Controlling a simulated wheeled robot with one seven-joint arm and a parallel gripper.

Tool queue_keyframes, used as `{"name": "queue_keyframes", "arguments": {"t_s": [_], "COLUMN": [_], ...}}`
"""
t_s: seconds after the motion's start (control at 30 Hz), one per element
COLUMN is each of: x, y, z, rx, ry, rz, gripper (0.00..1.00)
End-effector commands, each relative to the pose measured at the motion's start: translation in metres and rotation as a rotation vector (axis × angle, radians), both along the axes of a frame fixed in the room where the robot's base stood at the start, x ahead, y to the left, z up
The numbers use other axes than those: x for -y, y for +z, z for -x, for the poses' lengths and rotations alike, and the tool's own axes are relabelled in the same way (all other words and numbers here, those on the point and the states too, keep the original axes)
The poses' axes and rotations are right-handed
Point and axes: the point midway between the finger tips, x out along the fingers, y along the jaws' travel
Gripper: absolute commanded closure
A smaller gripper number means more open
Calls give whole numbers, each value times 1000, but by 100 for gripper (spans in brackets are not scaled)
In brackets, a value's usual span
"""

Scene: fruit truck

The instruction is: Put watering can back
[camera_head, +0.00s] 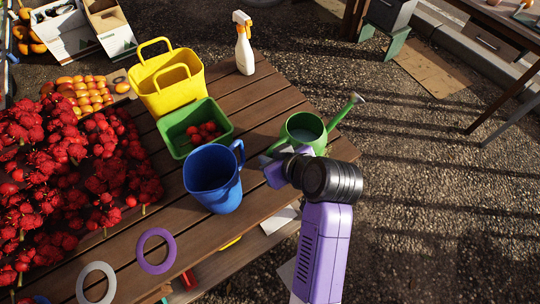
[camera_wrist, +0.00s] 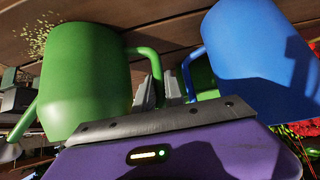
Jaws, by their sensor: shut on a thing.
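The green watering can (camera_head: 305,130) is at the right side of the wooden table, its spout pointing to the upper right. My gripper (camera_head: 276,158) is at its near left side, partly hidden by my wrist. In the wrist view the watering can (camera_wrist: 85,80) fills the left, and my gripper's fingers (camera_wrist: 160,92) are shut on its curved green handle. A blue pitcher (camera_head: 213,178) stands close to the left; its handle is just beside the fingers in the wrist view. Whether the can touches the tabletop is not clear.
A green tub (camera_head: 172,142) with red fruit and yellow baskets (camera_head: 166,75) stand behind the pitcher. A white spray bottle (camera_head: 244,45) stands at the far end of the table (camera_head: 270,85). Bare planks lie between it and the can. Purple (camera_head: 157,251) and grey rings lie in front.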

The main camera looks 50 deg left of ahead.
Motion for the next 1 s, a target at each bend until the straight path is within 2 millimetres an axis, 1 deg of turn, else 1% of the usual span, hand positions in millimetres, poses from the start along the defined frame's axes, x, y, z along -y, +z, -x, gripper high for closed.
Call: {"name": "queue_keyframes", "arguments": {"t_s": [0.1,0.27,0.3,0.37,0.4,0.67,0.77,0.87,1.0], "x": [-1,-1,0,0,0,0,0,8,25], "y": [3,0,-2,-2,-2,-2,2,7,25], "z": [-1,-1,0,0,0,0,0,-1,1], "rx": [5,5,0,0,0,0,0,1,2], "ry": [1,0,0,0,0,0,0,-2,-3], "rz": [-6,-5,0,0,0,0,-1,-1,-3], "gripper": [100,100,80,68,64,64,64,64,64]}}
